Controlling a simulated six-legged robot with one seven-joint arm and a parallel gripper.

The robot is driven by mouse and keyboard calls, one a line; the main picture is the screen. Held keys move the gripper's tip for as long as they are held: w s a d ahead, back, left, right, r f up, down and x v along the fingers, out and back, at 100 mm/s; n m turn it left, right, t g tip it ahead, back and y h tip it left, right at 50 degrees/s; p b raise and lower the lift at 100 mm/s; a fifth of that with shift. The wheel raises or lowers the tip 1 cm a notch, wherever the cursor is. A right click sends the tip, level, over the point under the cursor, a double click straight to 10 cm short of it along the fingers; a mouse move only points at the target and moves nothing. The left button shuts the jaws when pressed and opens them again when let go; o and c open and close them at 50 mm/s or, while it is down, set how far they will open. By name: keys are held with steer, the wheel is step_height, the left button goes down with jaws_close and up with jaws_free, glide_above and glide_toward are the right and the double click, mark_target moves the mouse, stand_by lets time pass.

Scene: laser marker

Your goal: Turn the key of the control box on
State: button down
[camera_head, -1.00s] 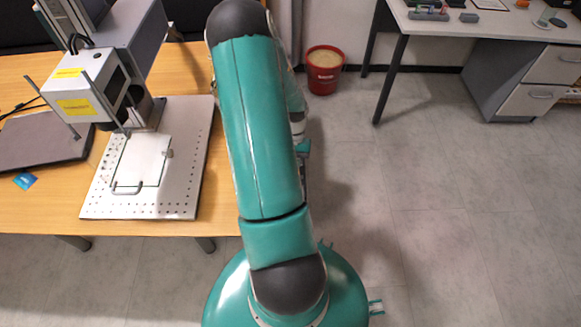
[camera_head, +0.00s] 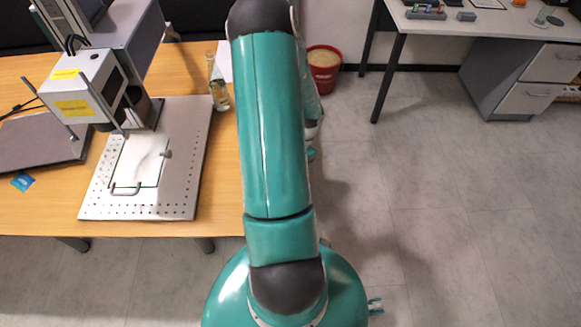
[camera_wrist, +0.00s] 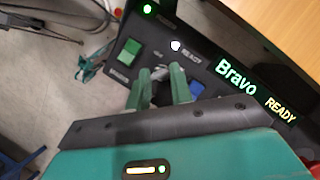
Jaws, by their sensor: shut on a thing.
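The control box (camera_wrist: 122,62) shows in the wrist view as a black panel with labels, a lit green lamp (camera_wrist: 147,9), a blue button (camera_wrist: 131,51) and a green button (camera_wrist: 196,89). My gripper (camera_wrist: 161,74) reaches onto this panel between the blue and green buttons. Its two green fingers are shut on a small grey piece, which appears to be the key (camera_wrist: 160,72). The fingers hide much of the key, so its angle is hard to tell. In the head view my arm hides the gripper and the box.
A bottle (camera_head: 219,92) stands near my arm.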

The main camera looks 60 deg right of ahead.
stand_by(0.4)
steer(key=c, duration=1.2)
jaws_free()
steer(key=shift+c, duration=0.2)
steer(key=v, duration=1.3)
steer(key=shift+r, duration=0.35)
steer(key=shift+s+d, duration=0.1)
steer(key=shift+d, duration=0.05)
